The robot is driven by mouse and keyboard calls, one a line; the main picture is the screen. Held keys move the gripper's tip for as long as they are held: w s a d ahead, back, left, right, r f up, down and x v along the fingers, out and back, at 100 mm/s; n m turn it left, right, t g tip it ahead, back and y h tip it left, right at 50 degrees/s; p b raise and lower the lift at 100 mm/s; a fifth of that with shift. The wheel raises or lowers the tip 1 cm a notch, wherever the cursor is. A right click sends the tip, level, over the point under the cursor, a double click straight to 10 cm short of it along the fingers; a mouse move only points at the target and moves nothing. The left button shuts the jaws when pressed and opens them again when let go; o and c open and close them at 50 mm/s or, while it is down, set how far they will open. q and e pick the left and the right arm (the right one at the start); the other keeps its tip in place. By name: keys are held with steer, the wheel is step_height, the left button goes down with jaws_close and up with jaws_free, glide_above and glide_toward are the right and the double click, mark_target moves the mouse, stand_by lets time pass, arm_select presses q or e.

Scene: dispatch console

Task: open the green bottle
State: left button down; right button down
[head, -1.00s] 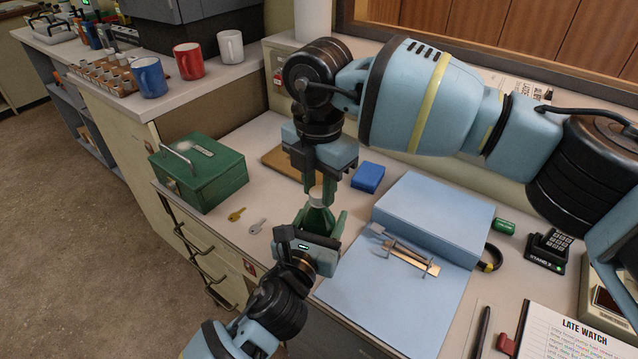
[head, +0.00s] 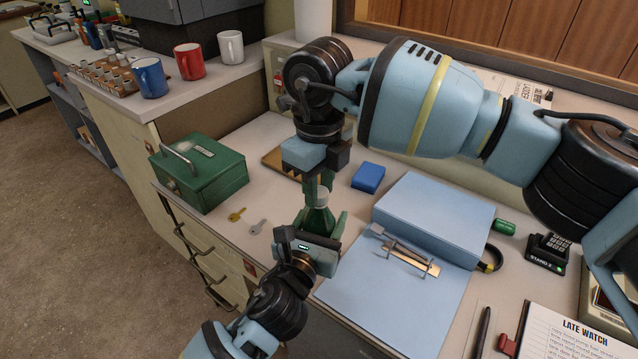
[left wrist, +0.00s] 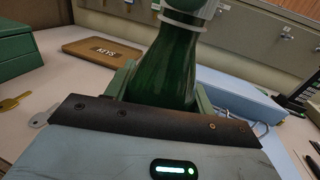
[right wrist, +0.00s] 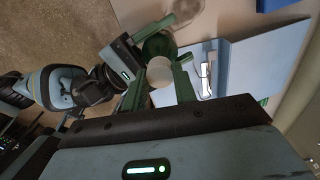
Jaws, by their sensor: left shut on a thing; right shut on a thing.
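The green bottle (head: 318,219) stands upright near the front of the desk, left of the blue folder. My left gripper (head: 318,228) is shut on its body from the front; the bottle's shoulder and neck (left wrist: 168,62) show in the left wrist view. My right gripper (head: 322,188) points down from above, its green fingers around the pale cap (head: 319,198). In the right wrist view the round cap (right wrist: 160,73) sits between the two fingers. The cap is at the bottle's top; whether its thread is loose I cannot tell.
Mugs (head: 188,61) stand on the shelf at the back left.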

steer(key=n, duration=1.4)
steer(key=shift+s, duration=0.1)
steer(key=n, duration=1.3)
steer(key=shift+r, duration=0.3)
steer(key=shift+r, duration=0.75)
steer(key=shift+r, duration=0.15)
